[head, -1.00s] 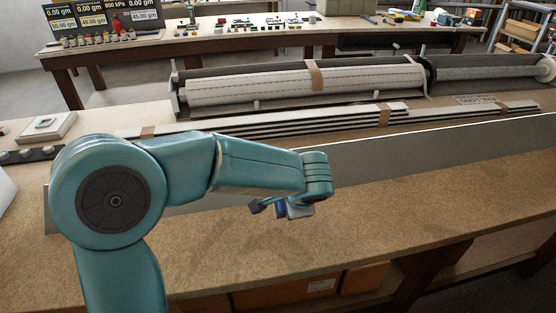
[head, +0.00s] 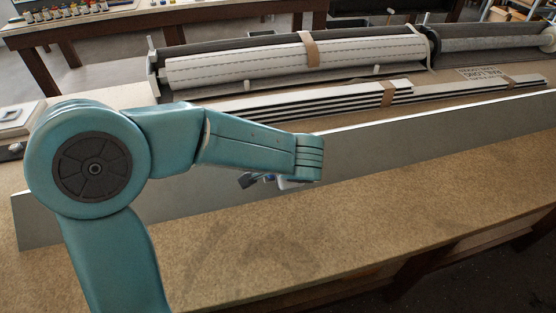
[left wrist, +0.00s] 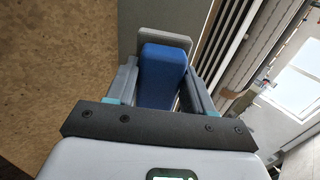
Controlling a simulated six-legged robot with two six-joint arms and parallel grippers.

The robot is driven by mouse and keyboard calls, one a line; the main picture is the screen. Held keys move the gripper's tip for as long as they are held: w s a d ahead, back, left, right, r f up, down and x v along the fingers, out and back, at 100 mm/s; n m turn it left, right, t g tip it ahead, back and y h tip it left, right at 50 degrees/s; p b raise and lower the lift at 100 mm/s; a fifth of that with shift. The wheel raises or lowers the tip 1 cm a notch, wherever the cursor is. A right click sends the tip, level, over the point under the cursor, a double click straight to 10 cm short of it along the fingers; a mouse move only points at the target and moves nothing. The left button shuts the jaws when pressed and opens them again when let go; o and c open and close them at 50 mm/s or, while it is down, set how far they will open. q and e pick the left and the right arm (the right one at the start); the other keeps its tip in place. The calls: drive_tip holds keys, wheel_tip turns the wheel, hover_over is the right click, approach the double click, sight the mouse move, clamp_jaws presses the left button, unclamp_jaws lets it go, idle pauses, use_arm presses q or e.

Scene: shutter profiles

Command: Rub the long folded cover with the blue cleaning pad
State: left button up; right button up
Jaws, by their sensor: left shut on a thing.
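The long folded cover is a plain grey panel (head: 400,140) running lengthwise along the bench. It also shows as a grey-green strip in the left wrist view (left wrist: 140,22). My left gripper (head: 264,180) hangs over the near side of the cover, close to its face. It is shut on the blue cleaning pad (left wrist: 160,78), which has a grey end piece beyond it. In the head view my arm hides most of the pad (head: 268,178). I cannot tell whether the pad touches the cover. My right gripper is not in view.
Behind the cover lie stacked striped profiles (head: 330,101) with brown straps. Further back is a shutter roll (head: 240,66) in a dark frame. The brown bench top (head: 330,235) in front of the cover is clear. A back table (head: 170,15) holds small bottles.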

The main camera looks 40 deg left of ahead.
use_arm(q)
drive_tip(key=shift+s+a+f, duration=0.1)
drive_tip(key=shift+a+f, duration=0.05)
drive_tip(key=shift+a, duration=0.05)
drive_tip(key=x, duration=0.1)
drive_tip(key=b+x, duration=0.1)
drive_tip(key=x, duration=0.1)
drive_tip(key=shift+w+d+f, duration=0.15)
drive_tip(key=shift+w+d, duration=0.05)
drive_tip(key=shift+w, duration=0.1)
drive_tip(key=shift+w+a+f+b, duration=0.15)
drive_tip(key=shift+a+f+b, duration=0.3)
drive_tip(key=shift+a+f, duration=0.15)
drive_tip(key=shift+w+f, duration=0.35)
drive_tip(key=shift+s+a+r, duration=0.1)
drive_tip(key=shift+s+r, duration=0.05)
